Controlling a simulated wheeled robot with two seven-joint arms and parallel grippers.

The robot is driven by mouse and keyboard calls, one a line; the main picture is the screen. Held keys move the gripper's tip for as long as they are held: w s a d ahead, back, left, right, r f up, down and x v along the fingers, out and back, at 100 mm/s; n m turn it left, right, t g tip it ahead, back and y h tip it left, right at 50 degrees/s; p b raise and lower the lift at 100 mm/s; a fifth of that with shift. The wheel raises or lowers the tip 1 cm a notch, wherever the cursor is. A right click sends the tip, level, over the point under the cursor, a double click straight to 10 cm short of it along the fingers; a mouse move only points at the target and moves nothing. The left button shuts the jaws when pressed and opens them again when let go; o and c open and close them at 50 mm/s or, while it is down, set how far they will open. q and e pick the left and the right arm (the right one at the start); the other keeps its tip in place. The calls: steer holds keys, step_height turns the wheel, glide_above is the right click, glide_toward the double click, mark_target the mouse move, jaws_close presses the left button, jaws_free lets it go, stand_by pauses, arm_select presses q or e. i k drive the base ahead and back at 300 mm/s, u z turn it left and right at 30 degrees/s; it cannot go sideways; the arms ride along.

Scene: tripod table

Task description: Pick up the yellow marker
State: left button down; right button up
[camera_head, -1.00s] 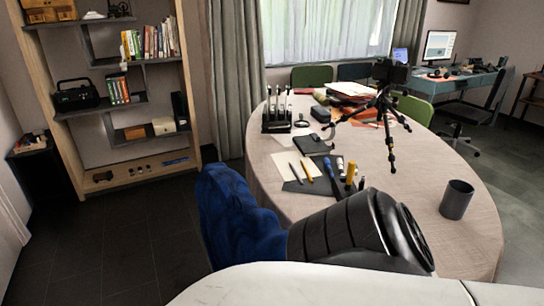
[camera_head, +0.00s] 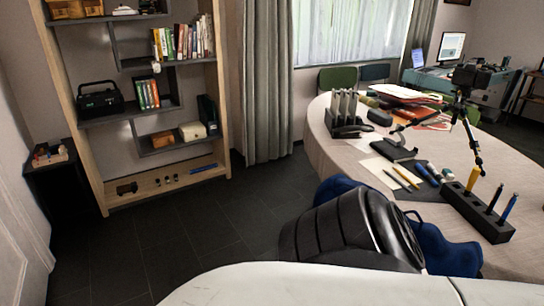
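A yellow marker (camera_head: 473,179) stands upright in a dark slotted holder (camera_head: 468,207) near the table's front right. A black pen (camera_head: 494,198) and a blue pen (camera_head: 508,207) stand beside it in the same holder. Neither of my grippers shows in the head view. A dark ribbed part at the bottom middle looks like mine and hides some of the table's near edge.
A crumpled-looking blue object (camera_head: 447,252) stands before the table, partly hidden. A tripod (camera_head: 462,112) stands on the table (camera_head: 350,152) behind the holder. A pen rack (camera_head: 343,115) is at the table's left. Floor (camera_head: 200,235) to the left is clear.

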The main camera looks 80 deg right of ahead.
mark_target(468, 190)
steer(key=z, duration=2)
